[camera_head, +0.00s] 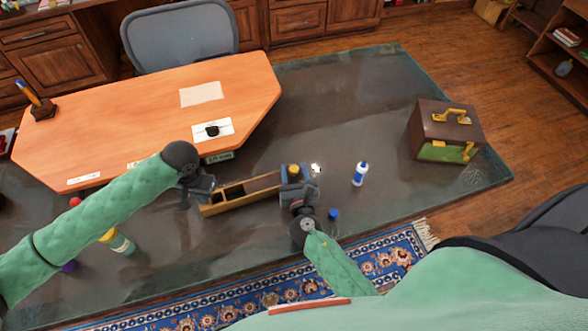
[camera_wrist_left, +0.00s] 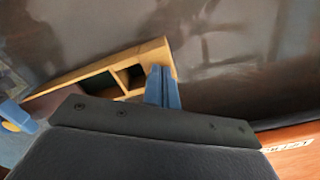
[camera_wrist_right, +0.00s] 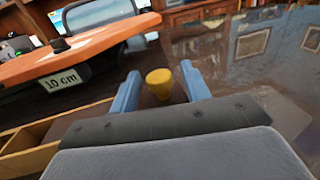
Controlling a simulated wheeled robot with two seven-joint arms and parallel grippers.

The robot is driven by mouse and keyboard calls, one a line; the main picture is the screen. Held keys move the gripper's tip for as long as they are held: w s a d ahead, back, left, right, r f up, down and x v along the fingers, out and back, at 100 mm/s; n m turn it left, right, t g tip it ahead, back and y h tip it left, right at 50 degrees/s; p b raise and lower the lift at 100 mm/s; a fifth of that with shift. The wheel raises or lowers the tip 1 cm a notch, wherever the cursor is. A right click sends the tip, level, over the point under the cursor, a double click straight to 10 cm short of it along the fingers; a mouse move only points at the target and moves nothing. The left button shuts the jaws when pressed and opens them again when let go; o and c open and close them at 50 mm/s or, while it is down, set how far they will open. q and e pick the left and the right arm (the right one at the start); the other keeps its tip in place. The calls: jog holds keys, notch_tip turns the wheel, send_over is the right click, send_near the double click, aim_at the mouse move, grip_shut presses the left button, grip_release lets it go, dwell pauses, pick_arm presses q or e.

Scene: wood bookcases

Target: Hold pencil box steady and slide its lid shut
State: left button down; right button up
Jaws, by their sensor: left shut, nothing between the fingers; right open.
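The pencil box (camera_head: 256,189) is a long, narrow wooden box on the dark glass top. Open compartments show toward its left end, also in the left wrist view (camera_wrist_left: 155,50). A yellow knob (camera_head: 293,169) is at its right end; the lid's edges are hard to make out. My left gripper (camera_head: 203,187) is shut and empty at the box's left end; its blue fingers (camera_wrist_left: 163,88) overlap the end wall, contact unclear. My right gripper (camera_head: 292,178) is open at the right end. In the right wrist view the knob (camera_wrist_right: 159,83) appears between its spread fingers (camera_wrist_right: 160,90).
An orange raised desktop (camera_head: 150,125) with a "10 cm" label (camera_wrist_right: 63,80) lies behind the box. A blue-and-white bottle (camera_head: 360,174), a small white item (camera_head: 316,169) and a blue item (camera_head: 333,213) stand right. A brown case (camera_head: 428,125) sits farther right, with clear glass between.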

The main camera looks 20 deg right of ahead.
aim_at(274, 181)
pick_arm(q)
jog(key=shift+s+f, duration=0.25)
jog(key=shift+f, duration=0.1)
pick_arm(e)
jog(key=shift+w, duration=0.35)
jog(key=shift+c, duration=0.2)
grip_shut()
jog(key=a, duration=0.6)
jog(key=shift+s+a, duration=0.15)
jog(key=shift+a, duration=0.1)
jog(key=shift+f, duration=0.1)
jog(key=shift+o, duration=0.2)
grip_release()
